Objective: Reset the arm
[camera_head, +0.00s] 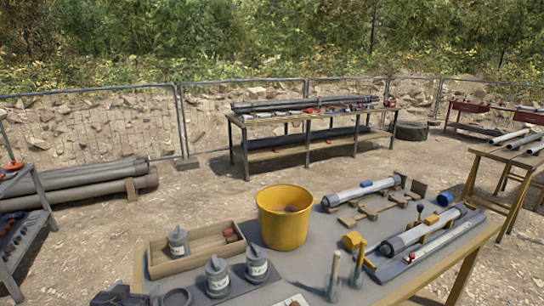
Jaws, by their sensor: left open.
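My left gripper (122,294) shows only as a dark part at the bottom left edge of the picture, by the near left corner of the work table (300,262). It is open, and I see nothing held in it. Most of it is cut off by the frame. My right gripper is not in view.
On the table are a yellow bucket (285,222), a wooden tray (205,243), several grey bottles (217,276), a dark ring (176,299), two upright sticks (335,272) and long grey tubes (425,230). A shelf (30,220) stands at left; open ground lies behind.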

